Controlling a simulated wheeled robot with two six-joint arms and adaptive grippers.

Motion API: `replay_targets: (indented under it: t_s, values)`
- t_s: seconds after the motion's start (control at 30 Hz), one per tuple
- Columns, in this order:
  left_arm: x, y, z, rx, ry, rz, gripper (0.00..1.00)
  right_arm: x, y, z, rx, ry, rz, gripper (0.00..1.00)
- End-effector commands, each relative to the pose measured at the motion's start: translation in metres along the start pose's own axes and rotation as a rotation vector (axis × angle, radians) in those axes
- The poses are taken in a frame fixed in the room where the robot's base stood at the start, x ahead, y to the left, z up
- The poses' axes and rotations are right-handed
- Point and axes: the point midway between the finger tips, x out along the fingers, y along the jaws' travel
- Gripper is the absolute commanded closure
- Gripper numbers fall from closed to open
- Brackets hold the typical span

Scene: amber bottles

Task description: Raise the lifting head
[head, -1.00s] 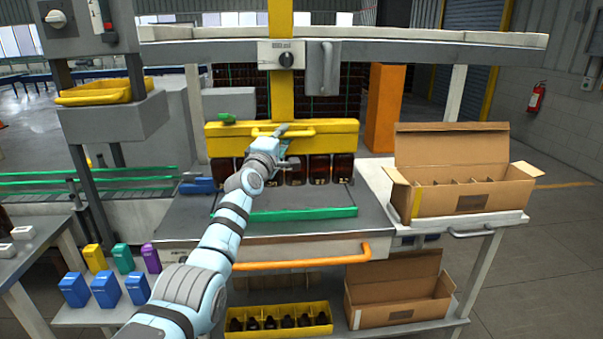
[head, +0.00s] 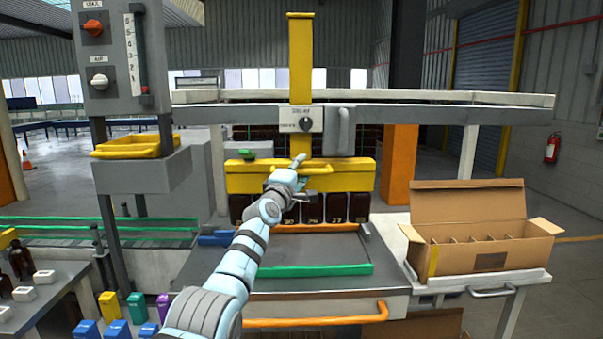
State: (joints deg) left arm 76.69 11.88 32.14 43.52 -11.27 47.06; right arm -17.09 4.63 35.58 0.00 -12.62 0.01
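The yellow lifting head (head: 350,175) is a wide horizontal bar on a yellow upright post (head: 301,60), in the middle of the head view. A yellow handle (head: 318,169) runs along its front. A row of dark amber bottles (head: 335,208) with white numbers hangs under the bar, above the grey deck (head: 320,248). My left gripper (head: 298,165) is at the handle and appears shut on it. The fingers are small in view, and my wrist hides part of the handle and some bottles. My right gripper is not in view.
A divided cardboard box (head: 482,242) stands on a side shelf at right. A control column with orange and white knobs (head: 93,28) stands at left. A green strip (head: 315,270) edges the deck.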

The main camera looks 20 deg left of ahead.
Motion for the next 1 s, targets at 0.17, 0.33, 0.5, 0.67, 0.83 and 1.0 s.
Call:
replay_targets:
  t_s: [0.17,0.33,0.5,0.67,0.83,1.0]
  values:
    - [0.0,-0.002,0.002,-0.001,-0.003,-0.004,0.64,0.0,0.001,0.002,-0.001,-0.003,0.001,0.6]
    - [-0.001,-0.003,0.003,0.001,-0.008,-0.004,0.64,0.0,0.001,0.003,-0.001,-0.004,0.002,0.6]
    - [-0.014,-0.004,0.005,0.006,-0.017,-0.002,0.64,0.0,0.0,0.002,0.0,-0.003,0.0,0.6]
    - [-0.044,-0.005,0.002,0.005,-0.004,-0.005,0.64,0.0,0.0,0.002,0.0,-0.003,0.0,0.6]
    - [-0.086,-0.004,0.001,0.004,-0.002,-0.007,0.64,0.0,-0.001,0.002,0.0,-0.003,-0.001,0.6]
    - [-0.114,-0.003,0.001,0.002,-0.002,-0.006,0.64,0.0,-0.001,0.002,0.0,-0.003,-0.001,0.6]
